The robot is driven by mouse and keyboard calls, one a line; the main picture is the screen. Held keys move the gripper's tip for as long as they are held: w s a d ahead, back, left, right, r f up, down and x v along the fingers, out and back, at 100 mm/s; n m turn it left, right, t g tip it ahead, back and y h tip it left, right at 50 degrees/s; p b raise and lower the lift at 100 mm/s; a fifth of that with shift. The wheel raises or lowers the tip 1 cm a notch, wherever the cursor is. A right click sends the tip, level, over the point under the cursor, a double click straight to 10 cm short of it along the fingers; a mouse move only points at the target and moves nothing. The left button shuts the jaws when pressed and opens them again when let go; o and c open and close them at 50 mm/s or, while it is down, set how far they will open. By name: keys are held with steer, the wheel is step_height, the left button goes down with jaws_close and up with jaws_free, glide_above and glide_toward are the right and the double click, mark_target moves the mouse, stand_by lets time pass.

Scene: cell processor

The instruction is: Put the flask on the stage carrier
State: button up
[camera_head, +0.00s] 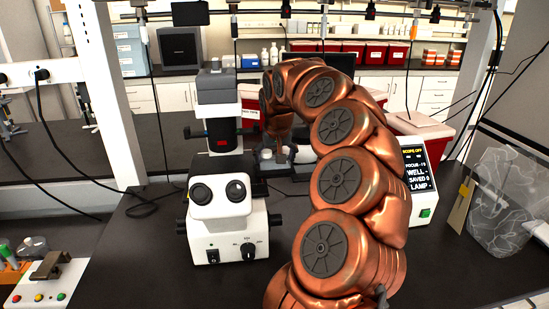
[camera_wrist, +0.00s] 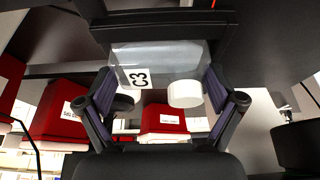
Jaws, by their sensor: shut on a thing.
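The flask (camera_wrist: 150,62) is clear, with a C3 label and a white cap (camera_wrist: 185,94). In the wrist view it lies between the purple-padded fingers of my gripper (camera_wrist: 160,92), which is shut on it. In the head view the white microscope (camera_head: 225,200) stands on the dark bench, and my copper arm curves down just behind and right of its eyepieces. The arm and microscope largely hide my gripper, the flask and the stage area there. I cannot make out the stage carrier clearly. A dark frame (camera_wrist: 165,32) crosses just beyond the flask in the wrist view.
A scope display box (camera_head: 416,180) stands right of my arm. A clear bin (camera_head: 500,200) is at the far right. A control box with coloured buttons (camera_head: 45,285) is at the lower left. Red bins (camera_head: 375,53) line the back counter. Bench left of the microscope is mostly clear.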

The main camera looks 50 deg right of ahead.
steer(key=o, duration=1.3)
steer(key=shift+o, duration=0.2)
steer(key=shift+r+p, duration=0.2)
steer(key=shift+p, duration=0.1)
steer(key=b+v, duration=0.2)
steer(key=v, duration=0.9)
steer(key=shift+a+r+b, duration=0.2)
steer(key=shift+r+b, duration=0.15)
steer(key=shift+b, duration=0.05)
steer(key=shift+s, duration=0.1)
